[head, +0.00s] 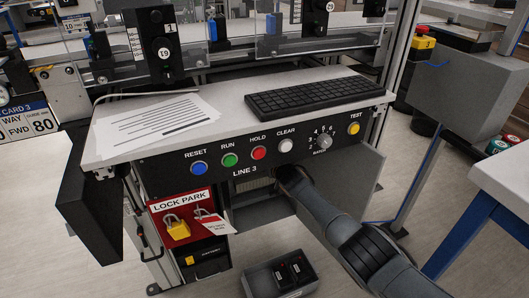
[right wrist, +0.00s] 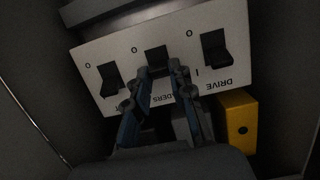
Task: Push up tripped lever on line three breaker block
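The line three breaker block (right wrist: 186,28) is a pale plate with three black levers, seen upside down in the right wrist view. The drive lever (right wrist: 215,55) and the outer left lever (right wrist: 110,82) lean toward the picture bottom. The middle lever (right wrist: 156,57), above a label ending in "DERS", sits nearer its 0 mark; fingers partly hide it. My right gripper (right wrist: 162,71) is partly open, its tips at the middle lever; I cannot tell whether they touch. In the head view my right arm reaches into the cabinet (head: 251,217) below "LINE 3", hiding that gripper. My left gripper is not visible.
A yellow block (right wrist: 238,118) is beside the breaker plate. An open door panel (head: 350,165) stands right of my arm. The red lock park board (head: 190,208) with padlock and tag hangs left. A grey bin (head: 262,277) lies below. Keyboard (head: 316,96) and papers (head: 158,122) cover the console top.

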